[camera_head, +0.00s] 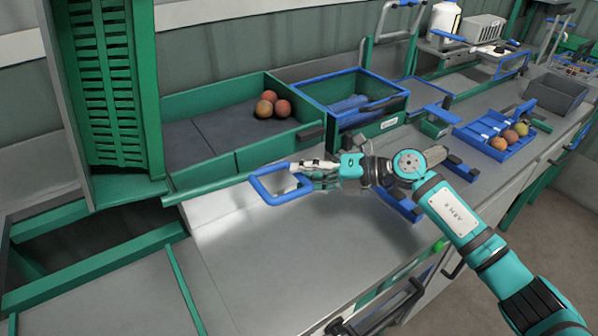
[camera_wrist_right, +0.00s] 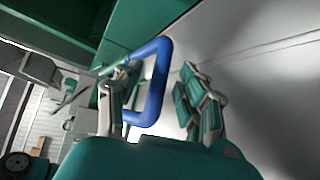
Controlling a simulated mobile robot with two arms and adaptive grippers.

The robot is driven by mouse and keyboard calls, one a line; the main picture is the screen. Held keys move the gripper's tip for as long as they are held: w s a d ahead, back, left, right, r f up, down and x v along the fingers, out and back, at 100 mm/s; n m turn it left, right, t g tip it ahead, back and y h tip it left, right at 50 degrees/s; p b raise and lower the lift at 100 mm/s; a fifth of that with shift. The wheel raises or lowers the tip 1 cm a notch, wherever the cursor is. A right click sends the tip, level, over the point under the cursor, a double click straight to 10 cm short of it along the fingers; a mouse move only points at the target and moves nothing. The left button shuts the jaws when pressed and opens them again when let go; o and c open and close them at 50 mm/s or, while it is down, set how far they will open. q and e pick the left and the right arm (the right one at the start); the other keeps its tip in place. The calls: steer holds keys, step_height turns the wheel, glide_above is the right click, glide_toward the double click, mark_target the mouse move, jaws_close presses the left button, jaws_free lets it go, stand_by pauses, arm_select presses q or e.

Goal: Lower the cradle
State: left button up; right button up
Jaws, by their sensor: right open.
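A green slatted crate (camera_head: 105,85) stands tipped up on end in a green frame (camera_head: 147,90) at the left in the head view. This tipped holder looks like the cradle, raised. A blue loop handle (camera_head: 258,190) sticks out over the grey bench. My right gripper (camera_head: 312,172) is at the right side of this handle with its fingers apart. In the right wrist view the blue handle (camera_wrist_right: 160,80) shows between the two open fingers (camera_wrist_right: 155,92). Whether either finger touches it I cannot tell. My left gripper is not in view.
A blue tray (camera_head: 468,134) with several fruits lies further right. The grey bench top (camera_head: 290,255) in front is clear.

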steer(key=shift+x, duration=0.75)
jaws_close()
